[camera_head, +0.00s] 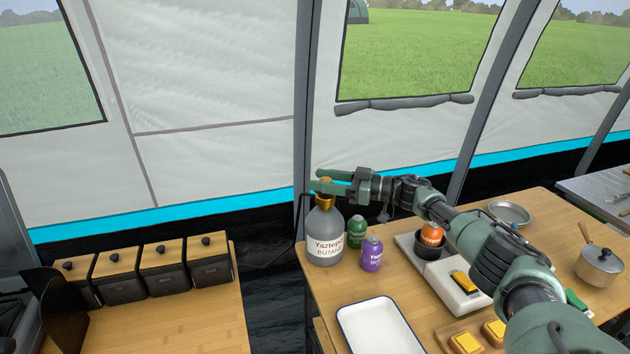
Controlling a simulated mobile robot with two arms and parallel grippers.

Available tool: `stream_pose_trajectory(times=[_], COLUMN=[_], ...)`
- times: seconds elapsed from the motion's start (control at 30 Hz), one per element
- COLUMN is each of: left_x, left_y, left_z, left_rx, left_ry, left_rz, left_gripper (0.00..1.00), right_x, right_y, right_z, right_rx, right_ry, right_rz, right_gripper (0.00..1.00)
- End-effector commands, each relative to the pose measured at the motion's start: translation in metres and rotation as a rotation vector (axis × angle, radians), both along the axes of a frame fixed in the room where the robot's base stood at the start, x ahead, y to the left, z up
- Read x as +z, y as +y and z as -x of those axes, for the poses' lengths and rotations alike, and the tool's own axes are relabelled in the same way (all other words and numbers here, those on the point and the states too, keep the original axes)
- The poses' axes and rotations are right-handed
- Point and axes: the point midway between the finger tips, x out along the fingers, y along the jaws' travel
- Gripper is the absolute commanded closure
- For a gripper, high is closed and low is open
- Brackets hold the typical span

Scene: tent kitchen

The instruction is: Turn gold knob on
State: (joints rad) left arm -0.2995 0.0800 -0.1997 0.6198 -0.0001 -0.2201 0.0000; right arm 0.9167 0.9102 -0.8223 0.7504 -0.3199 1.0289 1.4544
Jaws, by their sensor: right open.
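A grey butane bottle (325,236) stands upright at the left end of the right-hand wooden table. Its gold knob (325,199) is at the top of the bottle. My right gripper (314,180) reaches in from the right, its two green fingers pointing left. The fingers are open at the height of the knob, and the knob's top shows between or just behind them. I cannot tell whether they touch it. The fingers partly cover the knob. My left gripper is not in view.
A green can (357,231) and a purple can (371,254) stand just right of the bottle. A white tray (380,328) lies in front. A dark hose runs left of the bottle. Lidded dark boxes (162,269) stand on the left counter, across a gap. The tent wall is behind.

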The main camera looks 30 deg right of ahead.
Motion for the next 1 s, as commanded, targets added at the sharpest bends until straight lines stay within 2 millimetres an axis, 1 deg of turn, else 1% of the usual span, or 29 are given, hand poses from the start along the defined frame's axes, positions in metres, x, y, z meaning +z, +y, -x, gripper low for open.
stream_pose_trajectory(times=[0.03, 0.1, 0.2, 0.33, 0.47, 0.9, 1.0], left_x=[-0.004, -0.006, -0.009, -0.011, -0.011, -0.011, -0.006], left_y=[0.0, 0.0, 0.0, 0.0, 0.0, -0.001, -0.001], left_z=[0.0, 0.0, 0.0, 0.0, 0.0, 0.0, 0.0], left_rx=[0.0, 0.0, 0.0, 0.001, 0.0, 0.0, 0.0], left_ry=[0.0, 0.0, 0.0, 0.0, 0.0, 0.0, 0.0], left_rz=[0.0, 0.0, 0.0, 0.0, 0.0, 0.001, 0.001], left_gripper=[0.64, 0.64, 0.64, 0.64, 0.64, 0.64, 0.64], right_x=[-0.003, -0.003, -0.003, -0.002, -0.001, 0.0, 0.004], right_y=[-0.008, -0.016, -0.026, -0.034, -0.037, -0.037, -0.037], right_z=[0.008, 0.017, 0.028, 0.037, 0.04, 0.04, 0.04], right_rx=[-0.003, -0.002, -0.001, 0.0, 0.0, 0.0, 0.0], right_ry=[0.002, 0.002, 0.002, 0.002, 0.001, 0.001, 0.001], right_rz=[0.003, 0.002, 0.002, 0.001, 0.0, 0.0, 0.001], right_gripper=[0.47, 0.47, 0.47, 0.47, 0.47, 0.47, 0.47])
